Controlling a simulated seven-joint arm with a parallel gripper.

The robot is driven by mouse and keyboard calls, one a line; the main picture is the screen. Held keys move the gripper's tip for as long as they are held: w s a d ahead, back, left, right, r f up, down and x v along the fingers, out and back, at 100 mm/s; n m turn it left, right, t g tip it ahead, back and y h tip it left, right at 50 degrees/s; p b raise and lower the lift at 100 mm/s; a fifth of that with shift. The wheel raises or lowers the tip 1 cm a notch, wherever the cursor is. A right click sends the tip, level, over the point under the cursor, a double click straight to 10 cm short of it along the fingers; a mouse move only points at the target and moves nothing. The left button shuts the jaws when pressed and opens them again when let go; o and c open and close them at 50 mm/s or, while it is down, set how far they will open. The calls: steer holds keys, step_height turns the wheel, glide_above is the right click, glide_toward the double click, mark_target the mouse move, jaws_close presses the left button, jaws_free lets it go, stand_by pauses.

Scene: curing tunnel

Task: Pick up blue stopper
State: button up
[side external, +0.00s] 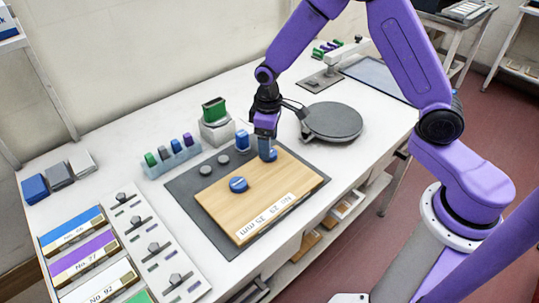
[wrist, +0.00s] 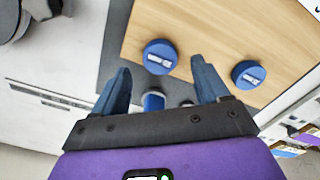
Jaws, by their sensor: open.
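A round blue stopper with a pale mark (side external: 239,184) lies on the wooden board (side external: 215,204); it is likely the right-hand one in the wrist view (wrist: 248,74). A second round blue stopper (wrist: 160,57) shows on the board between and just past my fingertips. In the side view my gripper mostly hides that one. My gripper (side external: 267,156) is open and low over the board's far corner. Its two blue fingers (wrist: 161,67) stand apart with nothing held. A blue cylinder (side external: 242,140) stands on the dark mat behind the board and also shows in the wrist view (wrist: 153,102).
Small grey pucks (side external: 223,159) lie on the dark mat (side external: 185,188). A rack of coloured pegs (side external: 172,156) and a green block on a pale holder (side external: 215,121) stand behind. A round dark plate (side external: 332,121) is right of my gripper. The board's near half is mostly clear.

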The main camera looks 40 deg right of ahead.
steer(key=shift+f, duration=1.35)
steer(key=c, duration=1.1)
steer(key=shift+r, duration=0.15)
